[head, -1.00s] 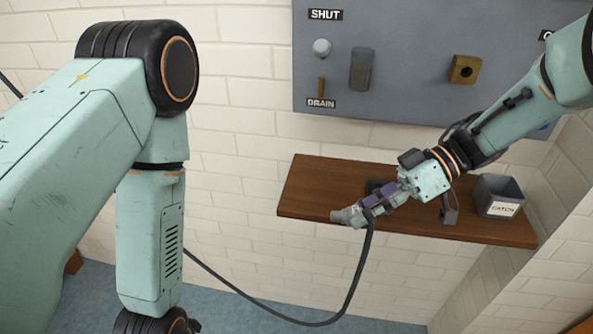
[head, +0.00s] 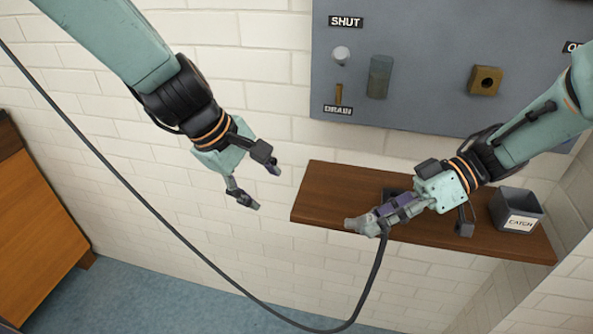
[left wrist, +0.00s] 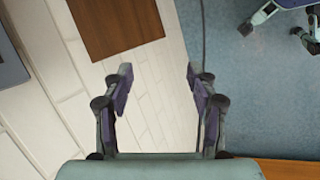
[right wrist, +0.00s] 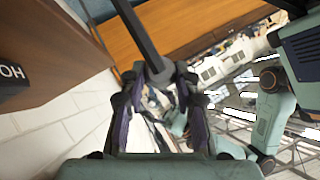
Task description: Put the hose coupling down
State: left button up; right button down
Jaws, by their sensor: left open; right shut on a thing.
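The grey hose coupling (head: 362,225) is at the end of a black hose (head: 371,285). My right gripper (head: 380,214) is shut on the coupling, at the front edge of the brown wooden shelf (head: 325,190). Whether the coupling touches the shelf cannot be told. In the right wrist view the coupling (right wrist: 158,100) sits between the fingers, with the hose (right wrist: 140,35) running up from it. My left gripper (head: 262,188) is open and empty, left of the shelf in front of the white wall. Its spread fingers (left wrist: 158,95) show in the left wrist view.
A grey bin labelled CATCH (head: 518,212) stands at the shelf's right end. Above is a grey panel (head: 425,95) with SHUT and DRAIN labels and several fittings. The hose loops low across to the left. An orange-brown wooden cabinet (head: 35,225) stands at left.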

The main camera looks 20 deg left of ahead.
aim_at(351, 221)
pick_arm(q)
jog(key=s+d+r+n+g+h, duration=0.3)
jog(key=d+r+n+h, duration=0.25)
jog(key=d, duration=0.25)
jog(key=x, duration=1)
jog(key=shift+w+d+f, duration=0.2)
jog(key=shift+d+f, duration=0.2)
jog(key=shift+d, duration=0.15)
jog(key=shift+c, duration=0.2)
jog(key=c, duration=0.6)
grip_shut()
pick_arm(e)
jog(key=c, duration=0.9)
grip_release()
